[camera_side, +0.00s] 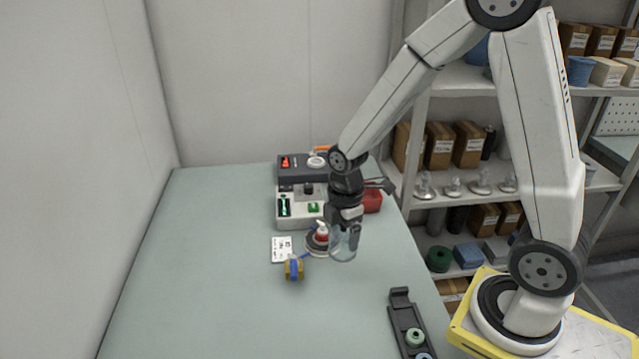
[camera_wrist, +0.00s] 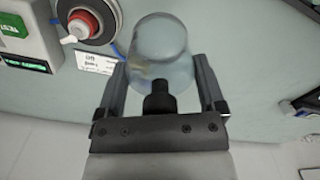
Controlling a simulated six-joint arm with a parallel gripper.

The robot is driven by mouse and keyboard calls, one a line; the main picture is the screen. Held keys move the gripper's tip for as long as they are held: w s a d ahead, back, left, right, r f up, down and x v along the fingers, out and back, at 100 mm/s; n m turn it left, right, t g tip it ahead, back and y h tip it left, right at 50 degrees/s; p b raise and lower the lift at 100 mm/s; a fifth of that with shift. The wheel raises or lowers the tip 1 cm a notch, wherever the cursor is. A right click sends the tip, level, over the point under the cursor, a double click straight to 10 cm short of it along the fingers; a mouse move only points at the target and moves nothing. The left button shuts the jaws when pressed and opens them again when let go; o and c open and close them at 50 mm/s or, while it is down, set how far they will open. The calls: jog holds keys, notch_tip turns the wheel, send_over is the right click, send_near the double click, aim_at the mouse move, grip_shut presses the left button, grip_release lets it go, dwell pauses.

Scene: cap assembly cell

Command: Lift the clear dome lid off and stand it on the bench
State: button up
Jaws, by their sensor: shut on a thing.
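The clear dome lid (camera_side: 343,245) is held in my gripper (camera_side: 345,228), to the right of the round station with the red and white part. In the wrist view the lid (camera_wrist: 162,45) sits between the two fingers of my gripper (camera_wrist: 160,80), which are shut on its sides. The round dark-rimmed base (camera_side: 317,245) with a red and white part (camera_side: 321,232) on it stands uncovered. It also shows at the top left of the wrist view (camera_wrist: 88,20). I cannot tell the exact gap between the lid and the bench (camera_side: 200,270).
A white device (camera_side: 288,222) and a dark one with a red display (camera_side: 290,168) stand behind the base. A white label card (camera_side: 282,250) and a yellow-blue block (camera_side: 294,268) lie left. A dark rack (camera_side: 399,312) holds round parts at front right. The left bench is clear.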

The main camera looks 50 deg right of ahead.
jog(key=shift+f, duration=0.15)
jog(key=shift+f, duration=0.65)
jog(key=shift+f, duration=0.15)
jog(key=shift+f, duration=0.75)
jog(key=shift+f, duration=0.2)
dwell(0.3)
jog(key=shift+f, duration=0.3)
jog(key=shift+f, duration=0.2)
dwell(0.5)
jog(key=shift+f, duration=0.55)
jog(key=shift+f, duration=0.7)
dwell(1.1)
